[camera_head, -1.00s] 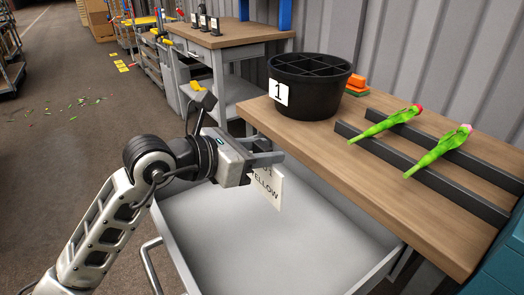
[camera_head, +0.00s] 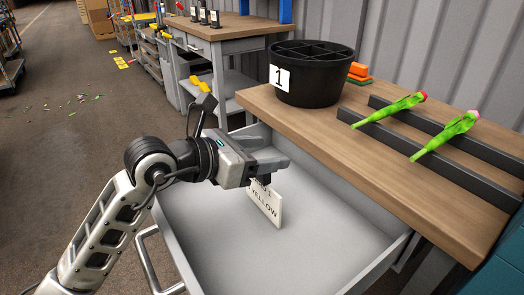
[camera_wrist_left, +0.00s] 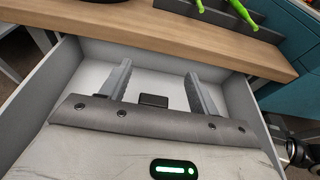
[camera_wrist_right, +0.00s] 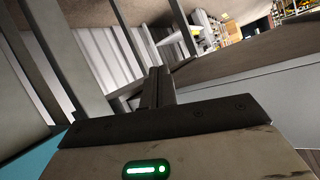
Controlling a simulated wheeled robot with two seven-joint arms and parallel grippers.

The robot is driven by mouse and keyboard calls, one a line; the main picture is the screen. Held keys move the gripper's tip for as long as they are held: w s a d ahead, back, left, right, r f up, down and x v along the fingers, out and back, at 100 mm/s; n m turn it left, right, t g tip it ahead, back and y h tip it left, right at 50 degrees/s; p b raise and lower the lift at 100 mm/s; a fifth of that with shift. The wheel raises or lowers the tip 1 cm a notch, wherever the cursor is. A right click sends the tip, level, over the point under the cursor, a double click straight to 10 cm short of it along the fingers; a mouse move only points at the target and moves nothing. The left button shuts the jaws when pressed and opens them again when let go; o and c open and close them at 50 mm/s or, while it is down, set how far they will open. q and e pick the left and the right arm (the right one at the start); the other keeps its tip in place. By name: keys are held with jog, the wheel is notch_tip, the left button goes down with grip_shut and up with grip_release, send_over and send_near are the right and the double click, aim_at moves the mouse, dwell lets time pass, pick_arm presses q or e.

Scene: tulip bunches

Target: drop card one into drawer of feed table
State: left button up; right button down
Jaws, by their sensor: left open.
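The white card (camera_head: 265,204), with "YELLOW" printed on it, is tilted inside the open grey drawer (camera_head: 322,245) of the feed table (camera_head: 400,180). My left gripper (camera_head: 275,163) is open over the drawer, just above the card, whose top edge is partly hidden by it. I cannot tell whether the card touches the drawer floor. In the left wrist view the fingers (camera_wrist_left: 158,88) are apart with no card between them. My right gripper (camera_wrist_right: 158,86) shows only in its wrist view, with its fingers together and nothing visible in them.
A black divided bucket (camera_head: 310,75) marked "1" stands on the tabletop. Two green tulip bunches (camera_head: 390,110) (camera_head: 445,135) lie across dark rails (camera_head: 440,160). Orange and green blocks (camera_head: 358,75) sit behind the bucket. Another workbench (camera_head: 225,30) stands farther back.

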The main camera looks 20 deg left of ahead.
pick_arm(q)
jog(key=p+v, duration=0.6)
jog(key=v, duration=1)
pick_arm(e)
jog(key=shift+s+d+f+g+h, duration=0.1)
jog(key=shift+s+d+g+h, duration=0.15)
jog(key=shift+d+g+h, duration=0.2)
jog(key=shift+s+d+f+g+h, duration=0.1)
jog(key=shift+s+d+g+h, duration=0.2)
jog(key=shift+d, duration=0.25)
